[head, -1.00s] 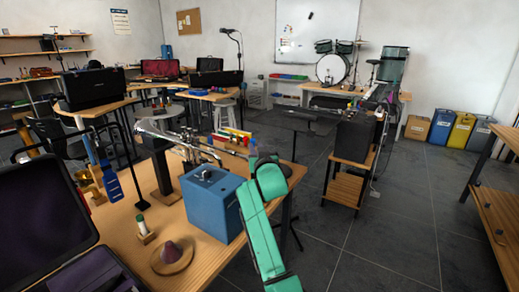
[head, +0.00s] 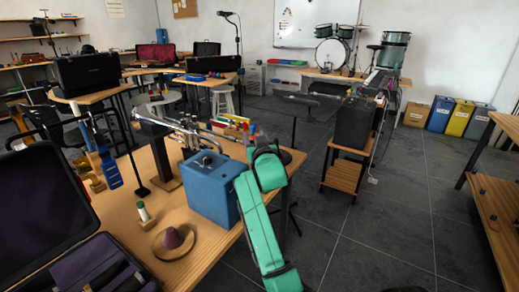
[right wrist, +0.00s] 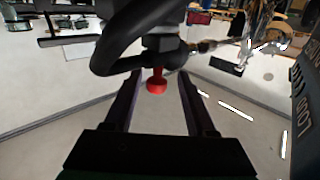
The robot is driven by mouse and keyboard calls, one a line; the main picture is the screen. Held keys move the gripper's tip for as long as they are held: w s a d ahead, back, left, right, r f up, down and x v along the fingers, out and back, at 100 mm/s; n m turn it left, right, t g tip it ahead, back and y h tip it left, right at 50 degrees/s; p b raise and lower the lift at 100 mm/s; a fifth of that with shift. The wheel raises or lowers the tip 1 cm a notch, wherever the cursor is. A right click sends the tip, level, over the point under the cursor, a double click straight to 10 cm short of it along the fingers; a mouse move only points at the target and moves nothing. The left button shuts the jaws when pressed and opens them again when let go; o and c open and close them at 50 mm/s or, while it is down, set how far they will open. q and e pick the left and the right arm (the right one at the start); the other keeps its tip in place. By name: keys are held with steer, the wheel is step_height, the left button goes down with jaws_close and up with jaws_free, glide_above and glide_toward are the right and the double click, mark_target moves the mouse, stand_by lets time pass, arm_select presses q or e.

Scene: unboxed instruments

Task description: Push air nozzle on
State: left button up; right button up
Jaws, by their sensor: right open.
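A red round-ended piece (right wrist: 156,84), which looks like the air nozzle's tip or button, shows between the fingers of my right gripper (right wrist: 159,78) in the right wrist view. A dark body with a thick black loop (right wrist: 120,45) sits around and above it. The right gripper is open; I cannot tell whether a finger touches the red piece. In the head view my right gripper (head: 263,150) is beside the far right corner of a blue box (head: 211,186) with a dark top handle. The nozzle cannot be made out there. My left gripper is out of view.
Brass instruments (head: 190,128) lie behind the blue box on the wooden table (head: 205,250).

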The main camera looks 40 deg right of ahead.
steer(key=v, duration=1.1)
steer(key=shift+s+a+b, duration=0.2)
steer(key=shift+s+b, duration=0.1)
steer(key=shift+b, duration=0.05)
steer(key=shift+f, duration=0.1)
